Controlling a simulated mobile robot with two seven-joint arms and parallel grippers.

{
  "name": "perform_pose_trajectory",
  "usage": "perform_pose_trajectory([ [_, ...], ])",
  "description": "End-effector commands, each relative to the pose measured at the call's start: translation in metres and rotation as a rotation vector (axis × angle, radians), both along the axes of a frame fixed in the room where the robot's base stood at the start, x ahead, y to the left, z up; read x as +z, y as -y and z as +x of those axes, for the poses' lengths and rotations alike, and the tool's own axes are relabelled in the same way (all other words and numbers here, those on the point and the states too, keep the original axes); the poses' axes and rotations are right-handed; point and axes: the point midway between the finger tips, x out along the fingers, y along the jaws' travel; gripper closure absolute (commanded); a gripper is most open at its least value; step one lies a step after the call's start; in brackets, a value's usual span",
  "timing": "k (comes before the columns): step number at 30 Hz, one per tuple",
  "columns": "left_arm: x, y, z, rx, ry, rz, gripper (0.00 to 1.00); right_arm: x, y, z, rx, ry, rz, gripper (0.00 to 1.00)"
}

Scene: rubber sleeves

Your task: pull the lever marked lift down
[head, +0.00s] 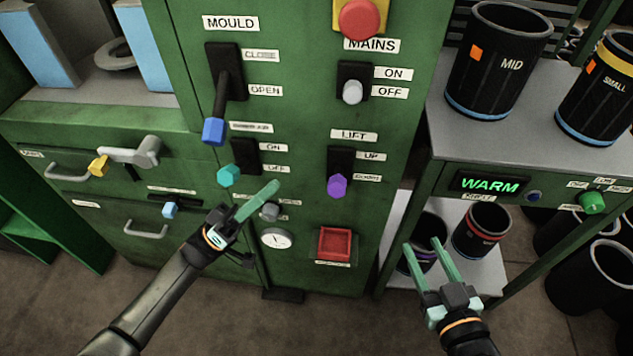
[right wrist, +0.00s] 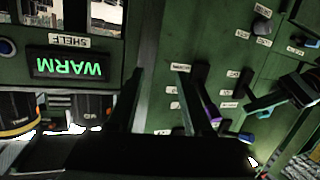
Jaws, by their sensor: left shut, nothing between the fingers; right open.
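The lift lever (head: 337,186) has a purple knob on a black slot plate, under the LIFT label on the green cabinet. Its knob shows beside the lower label, DOWN, below UP; how far the lever itself is tilted is hard to tell. The purple knob also shows in the right wrist view (right wrist: 210,108), where the scene is upside down. My left gripper (head: 273,187) is shut and empty, left of the purple knob and apart from it. My right gripper (head: 425,245) is open and empty, lower right of the lever, in front of the shelf.
Close by are the mains lever (head: 352,92) with a pale knob, the mould lever (head: 213,131) with a blue knob, and a teal-knobbed lever (head: 228,175). Black sleeves (head: 483,229) stand on the right shelf.

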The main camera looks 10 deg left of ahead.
Motion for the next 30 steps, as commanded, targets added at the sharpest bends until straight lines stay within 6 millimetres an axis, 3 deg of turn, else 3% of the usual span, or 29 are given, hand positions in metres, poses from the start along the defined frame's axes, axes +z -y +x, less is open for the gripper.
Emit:
perform_pose_trajectory([
  [11,0.009,0.008,0.004,0.003,0.003,-0.002,1.0,-0.006,0.0,-0.002,-0.002,-0.029,0.0,0.49],
  [24,0.068,0.071,0.036,0.003,0.005,-0.004,1.0,-0.04,0.002,-0.014,-0.013,-0.179,-0.003,0.49],
  [25,0.061,0.073,0.034,0.004,-0.002,-0.002,1.0,-0.046,0.001,-0.015,-0.014,-0.19,-0.002,0.49],
  [30,0.043,0.081,0.024,0.004,-0.001,-0.002,1.0,-0.012,0.0,-0.004,-0.004,-0.048,0.003,0.49],
])
